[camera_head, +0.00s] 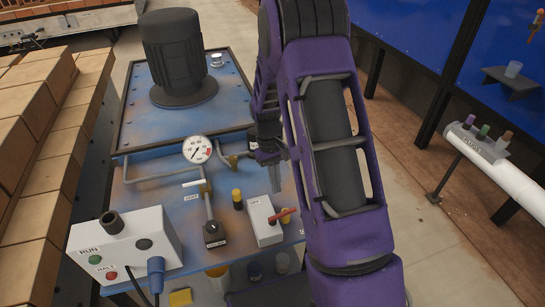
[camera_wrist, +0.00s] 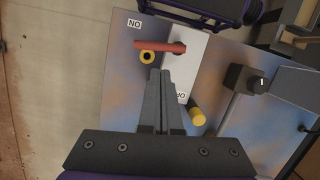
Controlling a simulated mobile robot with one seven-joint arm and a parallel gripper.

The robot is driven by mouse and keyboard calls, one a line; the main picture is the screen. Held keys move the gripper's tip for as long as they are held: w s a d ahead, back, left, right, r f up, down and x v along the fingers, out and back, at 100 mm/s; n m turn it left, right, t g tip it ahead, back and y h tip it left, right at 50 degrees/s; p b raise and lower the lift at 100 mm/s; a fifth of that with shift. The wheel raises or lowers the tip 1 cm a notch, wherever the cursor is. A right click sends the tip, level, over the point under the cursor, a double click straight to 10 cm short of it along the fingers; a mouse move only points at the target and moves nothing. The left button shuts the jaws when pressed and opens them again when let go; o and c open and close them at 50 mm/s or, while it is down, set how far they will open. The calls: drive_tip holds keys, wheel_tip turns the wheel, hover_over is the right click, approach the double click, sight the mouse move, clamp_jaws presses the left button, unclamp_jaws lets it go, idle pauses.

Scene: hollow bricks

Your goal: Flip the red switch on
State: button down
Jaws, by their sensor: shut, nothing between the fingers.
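The red switch lever (camera_head: 283,215) is mounted on a white box (camera_head: 262,226) at the front right of the blue machine bench. In the wrist view, the red lever (camera_wrist: 158,47) lies nearly level across the upper part of the white box (camera_wrist: 187,70), its free end pointing left, just below an ON label (camera_wrist: 134,23). A partly hidden OFF label (camera_wrist: 181,95) is on the box beside my fingers. My gripper (camera_wrist: 160,76) is shut and empty, its fingertips just below the lever in the picture with a small gap. In the head view, my gripper (camera_head: 273,178) hangs behind the switch box.
A yellow knob (camera_head: 237,199) and a black valve knob (camera_head: 213,234) stand left of the switch. A gauge (camera_head: 197,149) and pipes are behind. A white RUN/HALT box (camera_head: 124,240) stands front left. A black motor (camera_head: 178,55) stands at the back.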

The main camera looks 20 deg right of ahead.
drive_tip(key=v, duration=0.9)
drive_tip(key=shift+r+p, duration=0.35)
drive_tip(key=shift+w, duration=0.15)
